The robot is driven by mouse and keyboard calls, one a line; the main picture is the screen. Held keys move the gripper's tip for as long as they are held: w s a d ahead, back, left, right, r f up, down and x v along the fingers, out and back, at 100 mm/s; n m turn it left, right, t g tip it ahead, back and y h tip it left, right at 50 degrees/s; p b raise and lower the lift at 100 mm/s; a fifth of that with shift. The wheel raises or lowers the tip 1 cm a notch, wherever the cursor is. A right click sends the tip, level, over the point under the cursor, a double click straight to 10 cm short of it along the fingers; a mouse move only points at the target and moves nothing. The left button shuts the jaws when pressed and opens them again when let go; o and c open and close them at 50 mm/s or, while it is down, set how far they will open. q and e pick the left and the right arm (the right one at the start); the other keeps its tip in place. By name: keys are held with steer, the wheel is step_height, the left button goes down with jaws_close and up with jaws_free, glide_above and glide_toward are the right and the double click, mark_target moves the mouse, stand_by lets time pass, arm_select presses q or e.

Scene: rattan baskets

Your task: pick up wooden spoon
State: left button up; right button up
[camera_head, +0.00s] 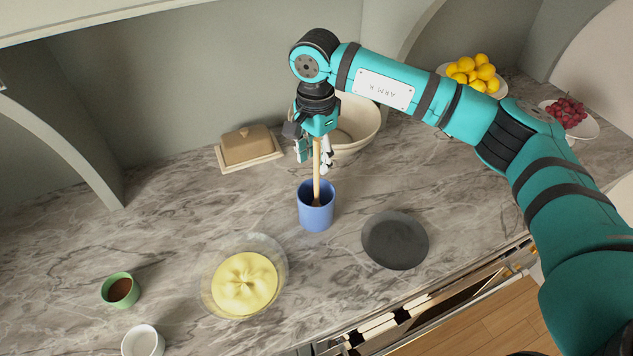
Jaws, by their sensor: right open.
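A wooden spoon (317,178) stands nearly upright in a blue cup (315,212) on the marble counter. Its lower end is hidden inside the cup. My right gripper (315,157) points down over the cup from above, with its fingers open around the top of the spoon handle. I cannot tell whether the fingers touch the handle. My left gripper is not in view.
A glass bowl of yellow dough (245,284) and a dark plate (395,240) flank the cup. A butter dish (248,147) and a cream bowl (356,123) stand behind. A green cup (120,290) and white cup (143,342) are at lower left. Lemons (473,72) and grapes (567,111) are at right.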

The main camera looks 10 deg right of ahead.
mark_target(317, 184)
steer(key=shift+d+f+p, duration=0.1)
steer(key=shift+f+p, duration=0.3)
steer(key=shift+f, duration=1)
jaws_close()
